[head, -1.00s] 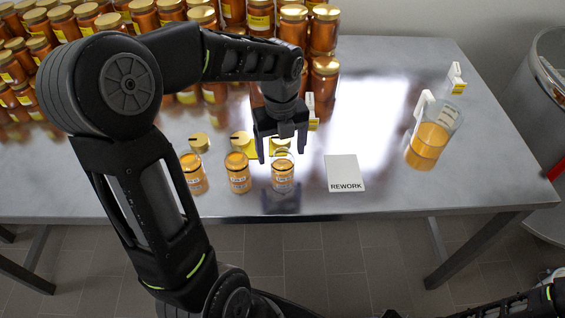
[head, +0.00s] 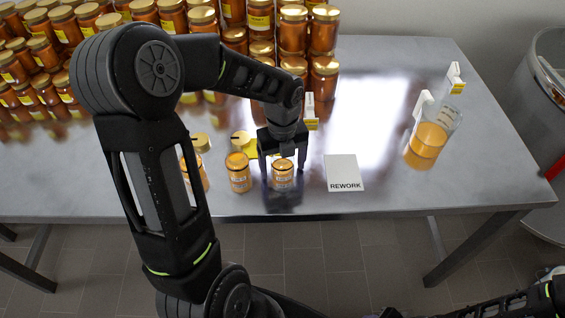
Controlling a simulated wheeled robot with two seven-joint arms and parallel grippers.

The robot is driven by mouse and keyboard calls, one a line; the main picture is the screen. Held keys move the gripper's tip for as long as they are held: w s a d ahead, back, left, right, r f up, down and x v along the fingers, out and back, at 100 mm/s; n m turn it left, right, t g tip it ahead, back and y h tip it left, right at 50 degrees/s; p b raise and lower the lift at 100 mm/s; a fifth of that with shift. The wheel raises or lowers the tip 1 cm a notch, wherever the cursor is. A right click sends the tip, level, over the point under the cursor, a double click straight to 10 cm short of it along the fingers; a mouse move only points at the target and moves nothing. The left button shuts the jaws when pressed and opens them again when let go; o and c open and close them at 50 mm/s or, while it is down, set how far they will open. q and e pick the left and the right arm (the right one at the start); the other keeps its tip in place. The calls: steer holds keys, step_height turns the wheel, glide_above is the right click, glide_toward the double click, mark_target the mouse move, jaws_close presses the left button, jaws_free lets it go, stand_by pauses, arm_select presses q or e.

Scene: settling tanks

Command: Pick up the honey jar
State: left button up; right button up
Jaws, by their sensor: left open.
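A small honey jar (head: 283,177) with a gold lid and a pale label stands upright near the table's front edge, at the right end of a row. My left gripper (head: 283,172) is open and pointing down at this jar, with one finger on each side of it. I cannot tell whether the fingers touch it. A second honey jar (head: 239,174) stands just to the left, and a third jar (head: 203,177) is partly hidden behind my left arm. My right gripper is out of view; only part of my right arm shows at lower right.
A white REWORK card (head: 345,172) lies right of the jar. A clear container with amber contents (head: 427,142) stands farther right. Many stacked honey jars (head: 292,32) fill the table's back left. The grey tabletop (head: 385,90) is clear at centre right.

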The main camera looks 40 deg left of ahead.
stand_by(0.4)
arm_select(q)
jaws_close()
stand_by(0.7)
steer(key=shift+r, duration=0.15)
step_height(320, 180, up, 10)
steer(key=shift+f+b, duration=0.1)
steer(key=shift+b, duration=0.25)
stand_by(0.5)
